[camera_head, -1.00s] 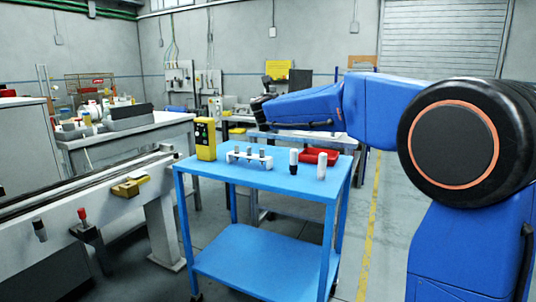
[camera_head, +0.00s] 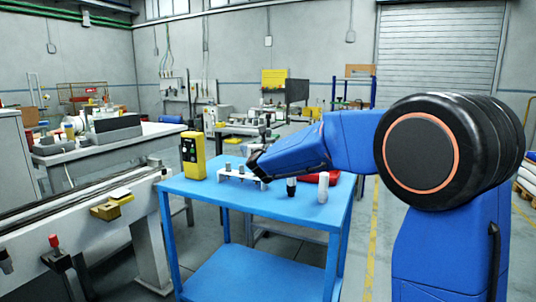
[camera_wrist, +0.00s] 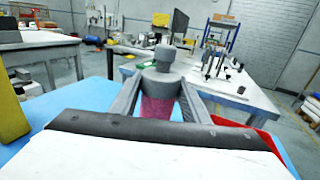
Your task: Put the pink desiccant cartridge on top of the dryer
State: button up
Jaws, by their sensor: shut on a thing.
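In the wrist view my gripper (camera_wrist: 159,84) is shut on the pink desiccant cartridge (camera_wrist: 158,107), one finger on each side. The cartridge has a grey stepped top and a pink body. Its lower part is hidden behind the dark gripper edge. In the head view the dark end of my arm (camera_head: 257,165) is over the back of the blue cart (camera_head: 225,196); the fingers and cartridge cannot be made out there. I cannot tell surely which machine is the dryer.
On the cart stand a yellow box (camera_head: 193,156), a white rack (camera_head: 232,175), a black-and-white bottle (camera_head: 291,187), a white bottle (camera_head: 323,187) and a red tray (camera_head: 335,178). A conveyor (camera_head: 75,208) runs at left. Benches with equipment (camera_wrist: 215,64) stand behind.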

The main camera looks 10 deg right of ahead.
jog(key=shift+f, duration=1.7)
jog(key=o, duration=0.8)
jog(key=shift+f, duration=0.15)
jog(key=o, duration=0.5)
